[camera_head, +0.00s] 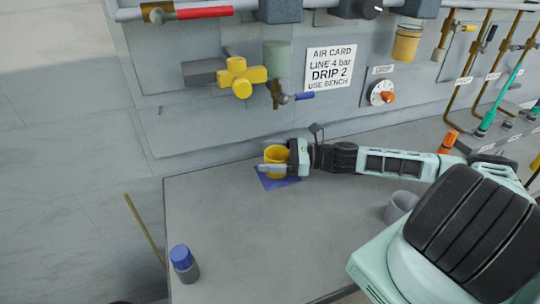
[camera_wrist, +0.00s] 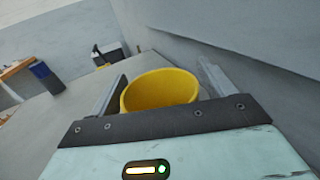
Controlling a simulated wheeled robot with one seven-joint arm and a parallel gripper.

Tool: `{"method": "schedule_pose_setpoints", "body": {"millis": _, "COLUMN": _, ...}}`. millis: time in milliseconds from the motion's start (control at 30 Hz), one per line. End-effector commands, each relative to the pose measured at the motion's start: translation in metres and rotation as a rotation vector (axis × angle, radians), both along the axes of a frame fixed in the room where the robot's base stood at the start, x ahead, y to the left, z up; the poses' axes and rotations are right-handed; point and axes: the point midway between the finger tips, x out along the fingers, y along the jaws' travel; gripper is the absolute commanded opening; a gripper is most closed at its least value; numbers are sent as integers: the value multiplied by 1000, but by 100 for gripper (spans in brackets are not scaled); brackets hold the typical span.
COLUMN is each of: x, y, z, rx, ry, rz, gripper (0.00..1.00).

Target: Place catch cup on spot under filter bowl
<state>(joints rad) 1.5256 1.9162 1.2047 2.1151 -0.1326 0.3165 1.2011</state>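The yellow catch cup (camera_head: 275,155) stands upright over the blue spot (camera_head: 279,183) on the bench, and its base looks to be on or very close to it. The greenish filter bowl (camera_head: 277,57) hangs on the panel above, with a blue-handled drain valve below it. My gripper (camera_head: 274,168) reaches in from the right with a finger on either side of the cup. In the wrist view the yellow cup (camera_wrist: 160,90) sits between the fingers, close to the left one, with a small gap showing at the right. Whether they grip it is unclear.
A blue-capped bottle (camera_head: 184,263) stands at the bench's front left, near its edge. A grey cup (camera_head: 400,206) stands right of centre, near my arm. The panel wall (camera_head: 190,130) rises close behind the gripper. The bench front middle is clear.

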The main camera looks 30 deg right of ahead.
Motion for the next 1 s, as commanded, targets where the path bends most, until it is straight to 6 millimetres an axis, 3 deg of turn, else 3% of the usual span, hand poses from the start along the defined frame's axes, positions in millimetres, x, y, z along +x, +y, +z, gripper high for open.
{"method": "schedule_pose_setpoints", "body": {"millis": 233, "x": -3, "y": -5, "z": 2, "rx": -2, "ry": -1, "rz": -2, "gripper": 82}}
{"method": "schedule_pose_setpoints", "body": {"millis": 700, "x": -53, "y": -80, "z": 0, "rx": -4, "ry": 0, "rz": -3, "gripper": 82}}
{"method": "schedule_pose_setpoints", "body": {"millis": 1000, "x": -67, "y": -99, "z": 3, "rx": 0, "ry": 0, "rz": 0, "gripper": 82}}
